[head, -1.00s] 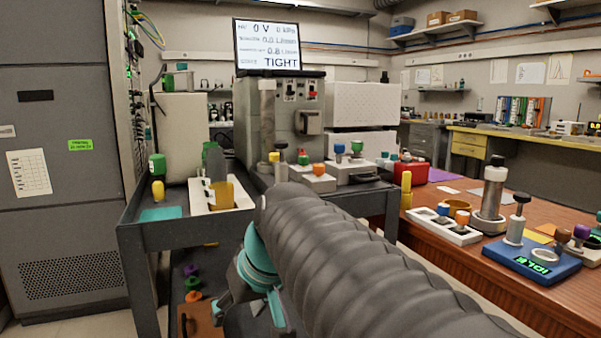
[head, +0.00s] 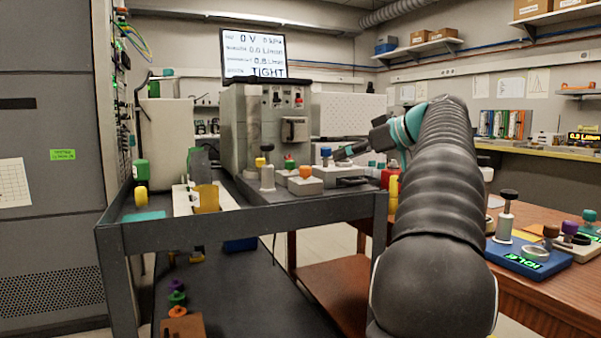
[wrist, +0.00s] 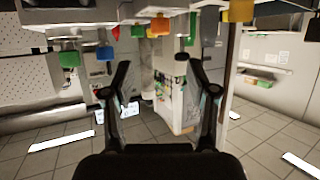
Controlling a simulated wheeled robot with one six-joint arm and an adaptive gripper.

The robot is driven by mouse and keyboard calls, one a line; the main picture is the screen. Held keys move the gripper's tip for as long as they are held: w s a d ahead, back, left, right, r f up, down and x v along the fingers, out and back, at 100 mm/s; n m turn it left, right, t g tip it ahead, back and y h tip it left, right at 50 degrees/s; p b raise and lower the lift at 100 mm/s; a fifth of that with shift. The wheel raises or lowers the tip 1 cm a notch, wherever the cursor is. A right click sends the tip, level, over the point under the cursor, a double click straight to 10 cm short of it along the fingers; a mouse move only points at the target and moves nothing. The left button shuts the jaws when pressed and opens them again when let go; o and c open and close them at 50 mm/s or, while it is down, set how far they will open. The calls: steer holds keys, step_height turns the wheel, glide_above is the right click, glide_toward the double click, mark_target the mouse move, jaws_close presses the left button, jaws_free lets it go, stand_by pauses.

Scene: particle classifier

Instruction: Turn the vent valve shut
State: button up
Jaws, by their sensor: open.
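Several coloured knobs stand on the cart top in the head view: a yellow-topped one (head: 261,162), a green one (head: 290,163), an orange one (head: 306,172) and a blue one (head: 326,152). I cannot tell which of them, if any, is the vent valve. My gripper (head: 342,154) is close to the blue knob, at its right; whether they touch is unclear. In the wrist view my gripper (wrist: 157,66) is open, with nothing visibly held between its fingers. Coloured knobs hang along the top of that view, which looks upside down.
A grey apparatus (head: 262,125) with switches stands behind the knobs. Its screen (head: 253,54) reads 0 V and TIGHT. The cart (head: 260,217) has a raised front edge. A wooden bench (head: 520,290) with a blue device (head: 522,256) stands at right.

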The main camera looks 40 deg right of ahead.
mark_target(306, 167)
steer(key=x, duration=1.3)
steer(key=shift+w+a+f+b, duration=0.1)
steer(key=shift+w+f+b, duration=0.1)
steer(key=shift+b, duration=0.15)
jaws_close()
